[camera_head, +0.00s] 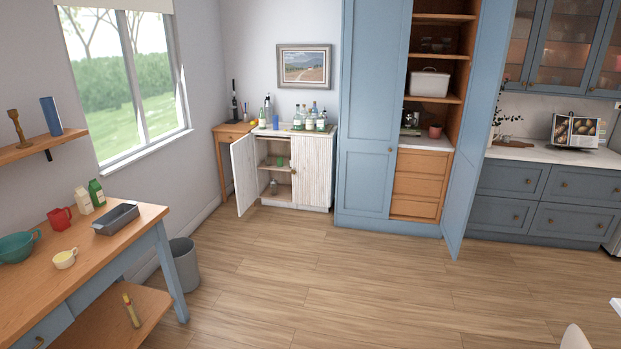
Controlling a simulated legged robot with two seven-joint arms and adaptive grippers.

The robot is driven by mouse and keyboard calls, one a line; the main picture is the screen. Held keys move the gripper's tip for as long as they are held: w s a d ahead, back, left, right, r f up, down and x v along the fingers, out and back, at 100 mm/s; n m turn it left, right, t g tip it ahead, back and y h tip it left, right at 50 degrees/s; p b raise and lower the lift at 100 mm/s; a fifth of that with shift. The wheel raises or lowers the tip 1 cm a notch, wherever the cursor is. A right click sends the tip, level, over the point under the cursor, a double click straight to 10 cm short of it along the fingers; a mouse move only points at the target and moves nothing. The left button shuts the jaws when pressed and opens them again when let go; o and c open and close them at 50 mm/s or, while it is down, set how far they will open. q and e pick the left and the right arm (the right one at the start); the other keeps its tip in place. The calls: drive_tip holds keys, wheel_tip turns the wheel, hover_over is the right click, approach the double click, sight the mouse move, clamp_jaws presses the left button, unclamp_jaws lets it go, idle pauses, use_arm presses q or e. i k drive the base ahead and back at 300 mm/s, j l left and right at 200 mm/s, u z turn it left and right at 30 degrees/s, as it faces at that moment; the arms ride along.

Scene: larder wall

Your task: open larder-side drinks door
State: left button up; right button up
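The drinks cabinet (283,134) is a low whitewashed cabinet against the back wall, left of the tall blue larder (367,110). Its larder-side door (312,173) is the right one. It looks shut, flush with the cabinet front, with a small dark knob (293,171) near its left edge. The left door (244,174) stands swung open, showing shelves with a few small green and clear items inside. Several bottles (310,120) stand on top. Neither of my grippers is in view.
The larder's right door (477,125) stands open into the room. A wooden worktable (95,255) and grey bin (184,264) are on the left. A small wooden side table (232,128) stands beside the cabinet. The wooden floor (330,275) before the cabinet is clear.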

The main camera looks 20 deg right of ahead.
sight(312, 157)
drive_tip(key=i+z, duration=0.15)
drive_tip(key=z, duration=0.4)
drive_tip(key=i, duration=3.25)
drive_tip(key=i+j, duration=0.1)
drive_tip(key=i, duration=3.1)
drive_tip(key=l+z, duration=0.05)
drive_tip(key=l, duration=0.05)
